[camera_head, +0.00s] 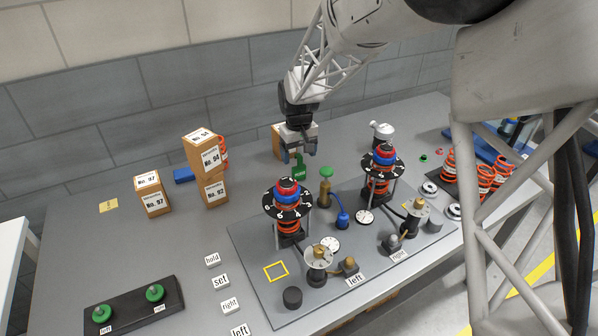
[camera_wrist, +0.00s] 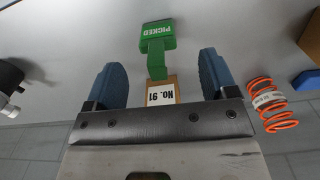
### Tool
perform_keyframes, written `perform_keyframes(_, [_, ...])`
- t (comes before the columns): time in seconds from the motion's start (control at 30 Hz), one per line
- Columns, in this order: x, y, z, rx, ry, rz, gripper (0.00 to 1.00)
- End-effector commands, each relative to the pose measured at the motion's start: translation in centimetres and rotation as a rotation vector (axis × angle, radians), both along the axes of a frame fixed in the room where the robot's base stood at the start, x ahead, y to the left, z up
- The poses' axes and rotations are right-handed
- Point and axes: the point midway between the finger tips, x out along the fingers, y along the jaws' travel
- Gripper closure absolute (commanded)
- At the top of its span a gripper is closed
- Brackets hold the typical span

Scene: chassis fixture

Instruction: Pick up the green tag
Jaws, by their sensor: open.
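The green tag (camera_head: 299,170) shows just below my gripper (camera_head: 299,153) in the head view, near the back of the grey table. In the wrist view the tag (camera_wrist: 156,38) reads "PICKED" upside down and has a narrow green stem. My gripper (camera_wrist: 160,75) is open, with its blue fingertips apart. The stem appears in line with the gap between them, closer to neither finger. I cannot tell whether the stem is between the fingers or just beyond them. No contact shows.
A cardboard box (camera_head: 278,140) stands behind my gripper; its label reads "No. 91" in the wrist view (camera_wrist: 162,95). A brass-coloured cylinder (camera_head: 325,190) and two numbered black dials (camera_head: 268,199) stand in front of the tag.

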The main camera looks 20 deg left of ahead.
Motion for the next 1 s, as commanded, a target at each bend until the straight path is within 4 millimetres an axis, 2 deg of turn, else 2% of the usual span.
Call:
perform_keyframes(0.47, [0.3,-0.3,-4.6,-0.001,0.001,0.000,0.21])
perform_keyframes(1.0, [0.3,-0.3,-4.8,0.000,0.000,0.000,0.21])
